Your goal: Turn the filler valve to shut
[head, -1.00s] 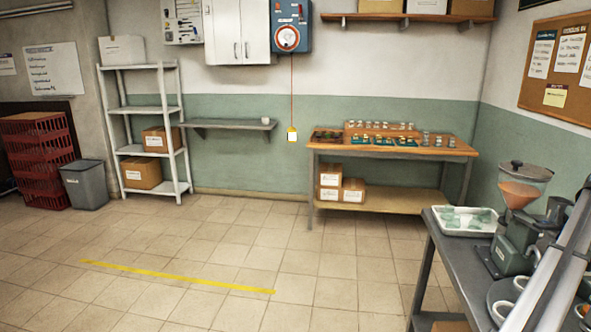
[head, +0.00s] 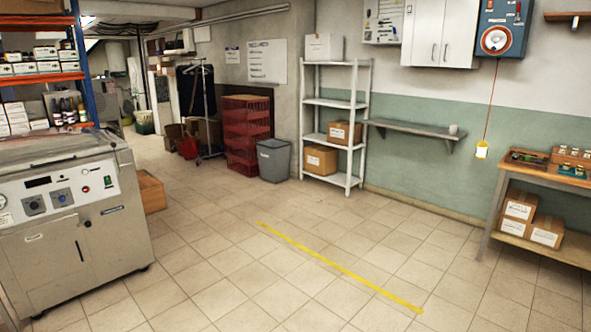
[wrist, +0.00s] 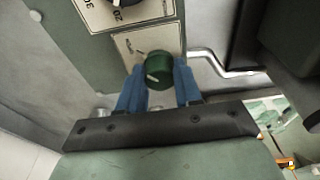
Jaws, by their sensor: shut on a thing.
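In the wrist view a round dark green knob (wrist: 158,66), seemingly the filler valve, sits on a light plate (wrist: 130,42) on a grey-green body. It has a short pale mark on its face. My gripper (wrist: 159,82) has its blue fingers on either side of the knob, shut on it. The plate's lettering is too blurred to read. The head view shows neither the knob nor my gripper.
A numbered dial (wrist: 122,8) is just above the knob, and a bent metal rod (wrist: 222,62) runs to its right. In the head view a grey machine (head: 70,225) stands at the left, a worktable (head: 545,178) at the right. The tiled floor between is clear.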

